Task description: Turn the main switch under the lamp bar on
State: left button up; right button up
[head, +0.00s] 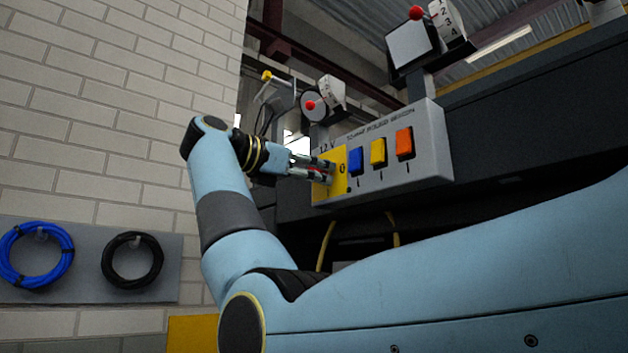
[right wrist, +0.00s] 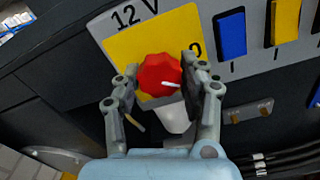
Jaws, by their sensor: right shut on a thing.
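The main switch is a red knob (right wrist: 161,75) with a white pointer mark, seen in the right wrist view on a yellow plate (right wrist: 122,52) marked 12 V. The white mark points to the right and slightly down. My right gripper (right wrist: 163,80) has its fingers on either side of the knob and is shut on it. In the head view my right gripper (head: 326,171) reaches the yellow plate (head: 342,172) at the left end of the grey panel (head: 437,150), and its fingers mostly hide the knob. My left gripper is not in view.
A blue rocker (head: 355,161), a yellow rocker (head: 378,153) and an orange rocker (head: 404,143) sit to the right of the plate. Lamps with red knobs (head: 310,105) (head: 416,13) stand above the panel. A blue hose coil (head: 68,262) and a black one (head: 107,262) hang on the left wall.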

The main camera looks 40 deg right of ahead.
jog(key=m+b, duration=0.3)
jog(key=m, duration=0.8)
dwell(0.5)
jog(key=o, duration=1.2)
jog(key=a, duration=0.7)
jog(key=shift+s+a, duration=0.25)
jog(key=shift+a, duration=0.1)
